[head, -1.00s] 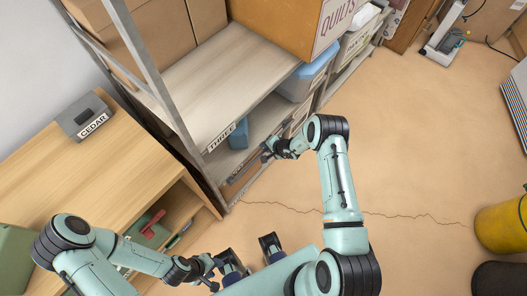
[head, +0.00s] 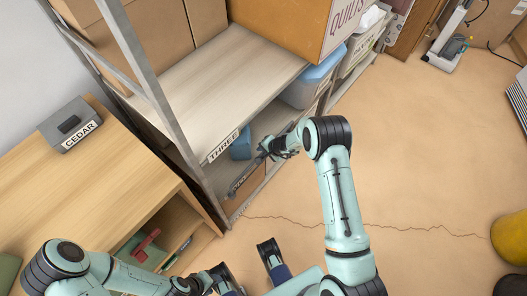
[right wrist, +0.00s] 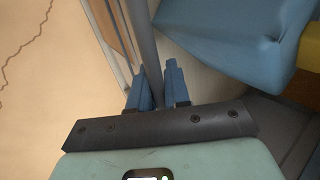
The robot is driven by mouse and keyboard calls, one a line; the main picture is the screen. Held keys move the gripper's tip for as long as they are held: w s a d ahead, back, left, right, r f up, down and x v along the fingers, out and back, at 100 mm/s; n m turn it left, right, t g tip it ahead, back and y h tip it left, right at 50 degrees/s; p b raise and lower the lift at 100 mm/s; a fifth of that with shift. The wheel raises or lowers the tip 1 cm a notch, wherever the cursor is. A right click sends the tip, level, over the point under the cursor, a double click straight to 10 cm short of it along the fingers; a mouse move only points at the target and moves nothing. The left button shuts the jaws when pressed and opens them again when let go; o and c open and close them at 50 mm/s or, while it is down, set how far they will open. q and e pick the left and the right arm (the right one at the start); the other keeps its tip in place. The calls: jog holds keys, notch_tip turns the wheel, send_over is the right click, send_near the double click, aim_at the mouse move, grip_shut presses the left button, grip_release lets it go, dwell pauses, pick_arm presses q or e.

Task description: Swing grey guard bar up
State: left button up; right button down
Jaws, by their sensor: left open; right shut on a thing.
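The grey guard bar (head: 245,178) runs slantwise along the front of the lower shelf bay, below the shelf label THREE (head: 223,145). My right gripper (head: 268,151) is shut on the bar near its right end. In the right wrist view the bar (right wrist: 146,40) passes between the blue fingers (right wrist: 158,88) of this gripper. Parts of the bar are hidden by the gripper and arm. My left gripper (head: 207,283) is low in the head view, open and well apart from the bar, partly cut off by the frame's lower edge.
A blue bin (head: 240,147) sits in the bay behind the bar. A blue lidded tub (head: 310,82) and the QUILTS box (head: 290,25) stand further along. A wooden bench (head: 85,190) with a CEDAR box (head: 70,124) is at left. The cracked floor (head: 430,160) at right is mostly clear.

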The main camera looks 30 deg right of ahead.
jog(key=shift+s+f, duration=0.25)
jog(key=shift+f, duration=0.05)
jog(key=c, duration=1.2)
grip_release()
jog(key=shift+w, duration=0.1)
jog(key=shift+r, duration=0.15)
jog(key=v, duration=1.3)
jog(key=shift+d+r+p, duration=0.1)
jog(key=shift+p, duration=0.3)
